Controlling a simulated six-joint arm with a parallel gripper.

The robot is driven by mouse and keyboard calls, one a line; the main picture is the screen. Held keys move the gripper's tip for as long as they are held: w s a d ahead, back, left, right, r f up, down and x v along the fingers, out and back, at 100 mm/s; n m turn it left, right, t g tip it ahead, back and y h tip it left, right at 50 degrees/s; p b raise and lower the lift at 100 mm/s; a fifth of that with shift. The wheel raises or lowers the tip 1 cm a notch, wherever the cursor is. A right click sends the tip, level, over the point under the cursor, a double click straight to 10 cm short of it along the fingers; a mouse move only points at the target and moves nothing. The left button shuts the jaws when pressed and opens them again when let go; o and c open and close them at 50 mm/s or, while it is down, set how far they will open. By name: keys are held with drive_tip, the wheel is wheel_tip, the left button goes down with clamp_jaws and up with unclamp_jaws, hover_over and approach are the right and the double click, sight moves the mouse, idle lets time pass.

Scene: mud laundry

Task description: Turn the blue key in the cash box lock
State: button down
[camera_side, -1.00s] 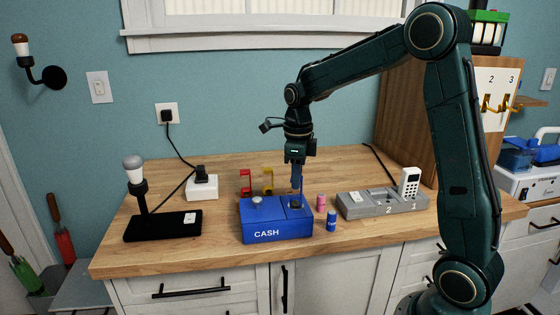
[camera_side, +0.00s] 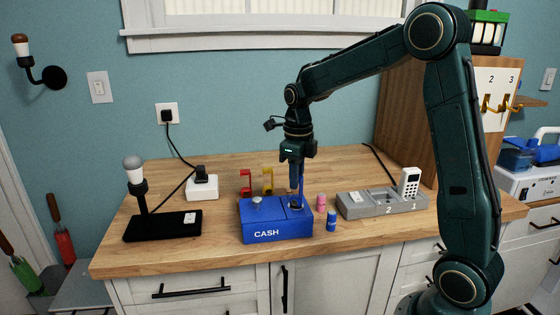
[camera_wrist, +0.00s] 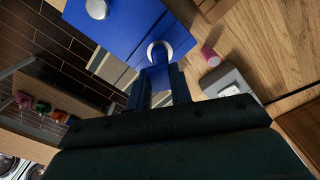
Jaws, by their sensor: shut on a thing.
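The blue cash box (camera_side: 277,229) sits on the wooden counter, marked CASH on its front. A round silver knob (camera_side: 257,201) is on the left of its top, and a ring-shaped lock (camera_wrist: 160,50) is on the right. My gripper (camera_side: 297,194) points straight down over the lock. In the wrist view my gripper (camera_wrist: 160,88) is shut on the blue key (camera_wrist: 159,76), which reaches to the lock ring. The fingers hide part of the key, and how deep it sits in the lock cannot be told.
A pink cylinder (camera_side: 321,203) and a blue cylinder (camera_side: 331,221) stand close to the box's right. A grey numbered tray (camera_side: 360,209) holds a white keypad device (camera_side: 410,181). Red and yellow brackets (camera_side: 246,181) stand behind the box. A black lamp base (camera_side: 160,227) is at left.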

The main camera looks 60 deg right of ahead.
drive_tip(key=shift+s+f, duration=0.1)
drive_tip(key=shift+f, duration=0.15)
drive_tip(key=shift+m, duration=1.1)
drive_tip(key=c, duration=1.2)
unclamp_jaws()
drive_tip(key=shift+r, duration=0.15)
drive_tip(key=c, duration=0.4)
drive_tip(key=shift+r, duration=0.15)
drive_tip(key=shift+r, duration=3.4)
